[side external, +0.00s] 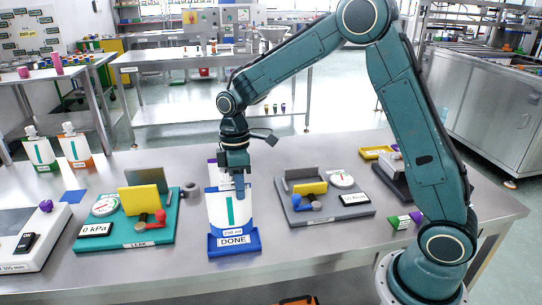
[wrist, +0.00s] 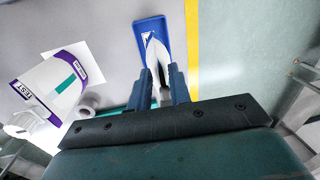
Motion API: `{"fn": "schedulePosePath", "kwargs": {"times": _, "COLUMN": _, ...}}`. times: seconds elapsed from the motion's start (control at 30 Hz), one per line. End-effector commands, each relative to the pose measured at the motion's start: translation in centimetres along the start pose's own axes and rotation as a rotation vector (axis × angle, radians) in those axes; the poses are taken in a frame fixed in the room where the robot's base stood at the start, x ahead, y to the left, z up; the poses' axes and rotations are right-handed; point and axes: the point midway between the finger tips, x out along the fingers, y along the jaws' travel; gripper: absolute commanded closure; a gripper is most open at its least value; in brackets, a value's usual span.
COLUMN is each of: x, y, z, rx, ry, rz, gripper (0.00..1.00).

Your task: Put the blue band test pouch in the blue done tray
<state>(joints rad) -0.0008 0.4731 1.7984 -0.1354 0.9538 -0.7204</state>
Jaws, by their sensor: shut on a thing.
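The blue band pouch (side external: 220,208) is white with a teal stripe and a blue lower band. It hangs upright in my gripper (side external: 238,192), which is shut on its upper part. The blue done tray (side external: 233,243), labelled DONE, is directly below, and the pouch's lower end lines up with it. In the wrist view my gripper (wrist: 161,72) has the pouch (wrist: 155,50) edge-on between its fingers, with the blue tray (wrist: 143,28) around its far end. I cannot tell whether the pouch touches the tray floor.
A purple-band pouch marked TEST (wrist: 42,90) is behind the tray, mostly hidden in the side view. A teal leak fixture (side external: 88,244) stands left and a grey fixture (side external: 345,209) right. A white device (side external: 30,250) is at far left. Green-band (side external: 41,153) and orange-band (side external: 76,150) pouches stand at back left.

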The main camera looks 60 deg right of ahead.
Motion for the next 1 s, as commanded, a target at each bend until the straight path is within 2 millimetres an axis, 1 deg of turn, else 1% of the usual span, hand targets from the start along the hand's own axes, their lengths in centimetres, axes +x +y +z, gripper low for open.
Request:
{"fn": "schedulePosePath", "kwargs": {"times": 0.17, "x": 0.7, "y": 0.1, "z": 0.0, "rx": 0.000, "ry": 0.000, "rz": 0.000, "gripper": 1.00}}
{"fn": "schedulePosePath", "kwargs": {"times": 0.4, "x": 3.4, "y": 0.4, "z": 0.0, "rx": -0.001, "ry": -0.001, "rz": -0.001, "gripper": 1.00}}
{"fn": "schedulePosePath", "kwargs": {"times": 0.5, "x": 4.1, "y": 0.5, "z": 0.0, "rx": 0.000, "ry": 0.000, "rz": 0.000, "gripper": 1.00}}
{"fn": "schedulePosePath", "kwargs": {"times": 0.97, "x": 4.5, "y": 0.5, "z": 0.0, "rx": 0.000, "ry": 0.000, "rz": 0.000, "gripper": 1.00}}
{"fn": "schedulePosePath", "kwargs": {"times": 1.0, "x": 4.5, "y": 0.5, "z": 0.0, "rx": 0.000, "ry": 0.000, "rz": 0.000, "gripper": 0.73}}
